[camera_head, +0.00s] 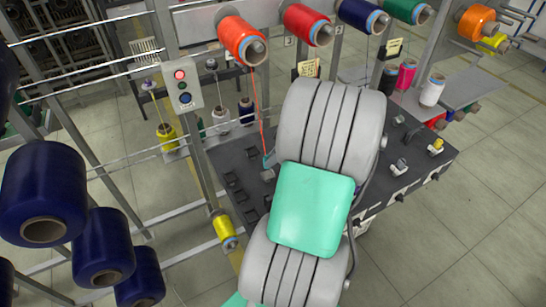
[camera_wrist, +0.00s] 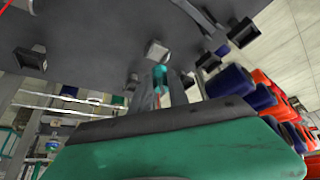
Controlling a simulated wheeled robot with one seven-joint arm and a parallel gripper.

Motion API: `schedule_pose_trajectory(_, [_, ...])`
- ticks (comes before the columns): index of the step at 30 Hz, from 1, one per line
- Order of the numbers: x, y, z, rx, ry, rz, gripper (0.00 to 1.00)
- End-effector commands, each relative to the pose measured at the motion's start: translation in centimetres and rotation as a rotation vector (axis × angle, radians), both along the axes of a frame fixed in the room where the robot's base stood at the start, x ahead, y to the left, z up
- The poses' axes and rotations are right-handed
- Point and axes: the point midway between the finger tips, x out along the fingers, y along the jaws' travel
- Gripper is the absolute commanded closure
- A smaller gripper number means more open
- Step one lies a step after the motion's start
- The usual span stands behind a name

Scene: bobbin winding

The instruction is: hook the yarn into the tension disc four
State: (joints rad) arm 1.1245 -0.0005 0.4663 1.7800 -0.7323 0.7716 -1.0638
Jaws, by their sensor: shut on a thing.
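The red yarn (camera_head: 262,105) runs from an orange-red bobbin (camera_head: 242,42) at the top down to a small teal piece at the dark machine panel (camera_head: 225,155). My gripper (camera_wrist: 165,85) shows in the wrist view as narrow grey fingers closed around the teal piece, with a red strand between them. In the head view my arm largely hides the gripper. Small black fittings (camera_head: 232,180) sit on the panel. In the wrist view a pale square fitting (camera_wrist: 157,51) lies just beyond the fingertips. I cannot tell which fitting is disc four.
A control box with buttons (camera_head: 183,85) stands on a post left of the panel. Yellow bobbin (camera_head: 224,228) hangs at the panel's lower left. Large navy bobbins (camera_head: 42,185) fill the left side. Knobs (camera_head: 398,165) stand at the panel's right. Open floor lies at right.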

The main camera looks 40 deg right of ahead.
Motion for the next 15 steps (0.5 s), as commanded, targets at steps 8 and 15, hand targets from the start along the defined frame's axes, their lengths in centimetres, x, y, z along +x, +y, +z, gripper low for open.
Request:
schedule_pose_trajectory(8, [0.0, 0.0, -1.0, 0.0, 0.0, 0.0, 1.0])
schedule_pose_trajectory(15, [0.0, 0.0, -1.8, 0.0, 0.0, 0.0, 1.0])
